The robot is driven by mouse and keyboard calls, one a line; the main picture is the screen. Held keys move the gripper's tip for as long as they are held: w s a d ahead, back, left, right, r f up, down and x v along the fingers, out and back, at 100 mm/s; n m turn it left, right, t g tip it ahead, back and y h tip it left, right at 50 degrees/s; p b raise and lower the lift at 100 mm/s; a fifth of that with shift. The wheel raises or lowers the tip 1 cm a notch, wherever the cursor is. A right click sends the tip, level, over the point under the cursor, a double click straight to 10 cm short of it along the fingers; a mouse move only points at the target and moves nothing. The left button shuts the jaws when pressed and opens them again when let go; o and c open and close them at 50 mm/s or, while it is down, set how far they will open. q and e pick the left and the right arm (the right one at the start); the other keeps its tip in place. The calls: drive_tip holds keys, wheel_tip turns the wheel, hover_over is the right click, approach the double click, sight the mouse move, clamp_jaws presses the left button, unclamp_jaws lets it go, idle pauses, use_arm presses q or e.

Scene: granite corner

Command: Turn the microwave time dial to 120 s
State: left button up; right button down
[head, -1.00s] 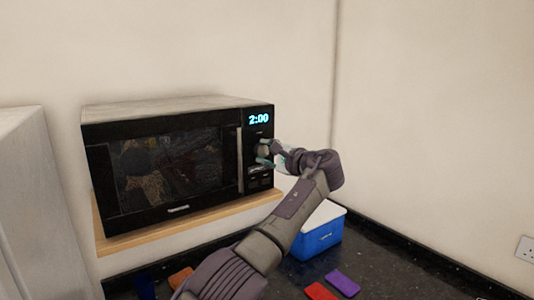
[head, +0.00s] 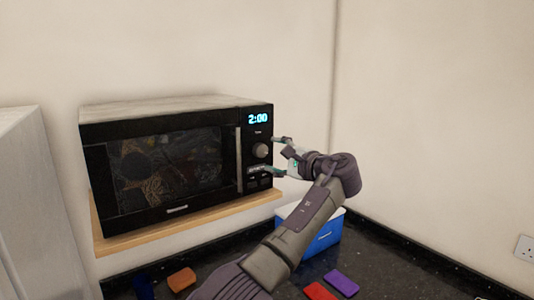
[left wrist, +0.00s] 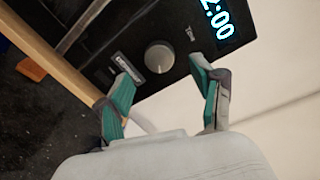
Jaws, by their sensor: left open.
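The black microwave (head: 165,165) stands on a wooden shelf, door shut. Its lit display (head: 258,118) reads 2:00. The round grey time dial (head: 261,150) is below the display and also shows in the left wrist view (left wrist: 159,57). My left gripper (head: 277,156) is open, just right of the dial and apart from it, with nothing between its fingers. In the left wrist view its two teal-padded fingertips (left wrist: 162,82) lie either side of the dial's line, short of it. My right gripper is not in view.
A wooden shelf (head: 170,229) holds the microwave. Below, a blue box with a white lid (head: 322,240) stands on the dark counter (head: 385,262), partly behind my left arm. Orange (head: 181,280), red (head: 319,291) and purple (head: 342,282) items lie near the front.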

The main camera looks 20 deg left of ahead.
use_arm(q)
drive_tip(key=v, duration=0.7)
drive_tip(key=shift+s+d, duration=0.15)
